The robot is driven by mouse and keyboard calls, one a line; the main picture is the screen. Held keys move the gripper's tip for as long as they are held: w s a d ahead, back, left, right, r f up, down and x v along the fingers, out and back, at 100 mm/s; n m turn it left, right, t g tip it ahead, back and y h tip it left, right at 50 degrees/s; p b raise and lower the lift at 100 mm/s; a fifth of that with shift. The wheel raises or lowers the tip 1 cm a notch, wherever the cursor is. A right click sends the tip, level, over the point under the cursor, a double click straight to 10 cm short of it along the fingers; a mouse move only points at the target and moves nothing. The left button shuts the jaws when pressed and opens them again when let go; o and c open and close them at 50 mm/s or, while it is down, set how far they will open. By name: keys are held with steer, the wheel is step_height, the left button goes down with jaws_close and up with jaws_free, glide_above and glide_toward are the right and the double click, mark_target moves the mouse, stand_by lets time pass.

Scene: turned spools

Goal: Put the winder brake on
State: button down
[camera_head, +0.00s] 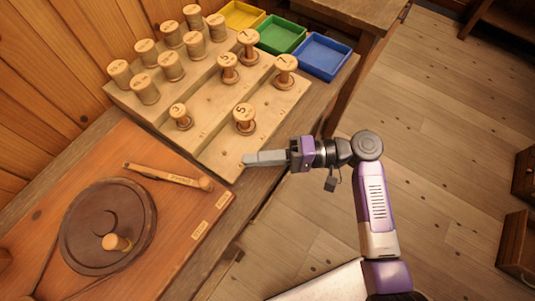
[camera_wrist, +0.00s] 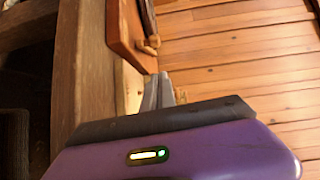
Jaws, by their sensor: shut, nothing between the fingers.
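The winder is a dark round wheel (camera_head: 103,222) with a light wooden crank knob (camera_head: 116,243), on an orange-brown board (camera_head: 75,165). The brake lever (camera_head: 165,176) is a slim light wooden bar with lettering, lying behind and right of the wheel. Its round knobbed end points right, toward two small label plates (camera_head: 211,215). The knob also shows in the wrist view (camera_wrist: 150,46), at the board's edge. My gripper (camera_head: 247,160) is shut and empty, to the right of the lever's knob and apart from it, near the front corner of the spool rack. Its grey fingers show in the wrist view (camera_wrist: 160,92).
The stepped wooden rack (camera_head: 207,120) behind holds several spools, some with numbered tops. Yellow (camera_head: 240,16), green (camera_head: 282,34) and blue (camera_head: 320,57) trays stand at the back. The bench's front edge runs just below my arm, with open floor to the right.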

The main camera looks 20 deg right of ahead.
steer(key=x, duration=0.5)
steer(key=shift+s+a+p, duration=0.15)
steer(key=shift+s+p, duration=0.05)
steer(key=shift+p, duration=0.15)
steer(key=shift+s+a, duration=0.5)
steer(key=shift+a, duration=0.35)
steer(key=shift+s+a+f+p, duration=0.25)
steer(key=shift+a+p, duration=0.1)
steer(key=shift+a, duration=0.2)
steer(key=shift+r, duration=0.1)
steer(key=s+a, duration=0.2)
steer(key=s+a+m+t+p, duration=0.1)
steer(key=s, duration=0.1)
steer(key=s+a+t, duration=0.1)
steer(key=s+a, duration=0.1)
steer(key=s, duration=0.1)
steer(key=shift+a+m+h, duration=0.3)
steer(key=shift+a+h, duration=0.05)
steer(key=shift+h, duration=0.05)
steer(key=shift+s+a, duration=0.35)
steer(key=shift+a, duration=0.05)
